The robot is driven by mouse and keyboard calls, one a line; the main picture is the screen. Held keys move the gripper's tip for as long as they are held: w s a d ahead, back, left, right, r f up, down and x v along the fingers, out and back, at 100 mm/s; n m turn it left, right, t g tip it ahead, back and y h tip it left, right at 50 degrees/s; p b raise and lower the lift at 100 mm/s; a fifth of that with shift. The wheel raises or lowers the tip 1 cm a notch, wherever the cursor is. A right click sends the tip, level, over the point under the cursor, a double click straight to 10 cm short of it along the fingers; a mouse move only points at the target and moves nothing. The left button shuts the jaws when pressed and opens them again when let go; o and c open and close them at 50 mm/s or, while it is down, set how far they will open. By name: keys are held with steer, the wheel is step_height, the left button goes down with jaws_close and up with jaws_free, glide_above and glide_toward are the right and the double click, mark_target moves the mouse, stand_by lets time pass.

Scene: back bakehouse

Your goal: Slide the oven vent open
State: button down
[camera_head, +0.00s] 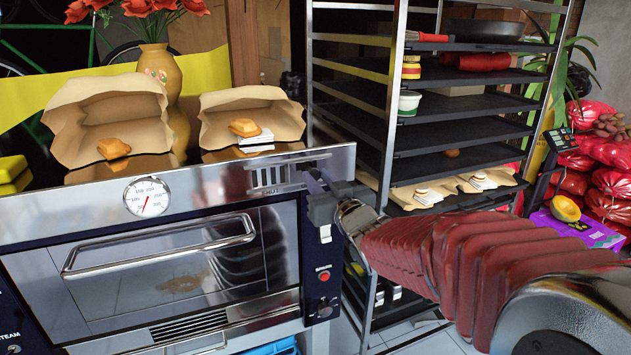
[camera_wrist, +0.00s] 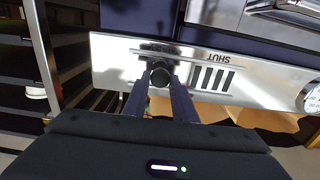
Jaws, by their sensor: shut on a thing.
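The oven (camera_head: 100,235) stands at the left in the head view, with a shiny steel panel above its glass door. Near the panel's right end is the vent, a row of upright dark slots (camera_head: 268,178), with a label beneath. The wrist view shows the panel upside down, with the slots (camera_wrist: 212,79) and the word SHUT. A dark round vent knob (camera_wrist: 160,75) sits on a thin track beside the slots. My gripper (camera_wrist: 160,88) is shut on this knob; it also shows at the panel's right end in the head view (camera_head: 314,180). The fingers partly hide the knob.
Two paper bags with buns (camera_head: 115,148) and a flower vase (camera_head: 160,75) stand on the oven top. A metal rack (camera_head: 398,100) with trays stands close to the right of the oven. A steel door handle (camera_head: 160,262) juts out below the panel.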

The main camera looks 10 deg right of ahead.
steer(key=shift+d, duration=0.25)
steer(key=shift+d, duration=0.1)
steer(key=c, duration=1.5)
jaws_free()
steer(key=shift+o, duration=0.2)
steer(key=shift+s, duration=0.1)
steer(key=shift+s, duration=0.2)
steer(key=v, duration=1.3)
steer(key=shift+s, duration=0.2)
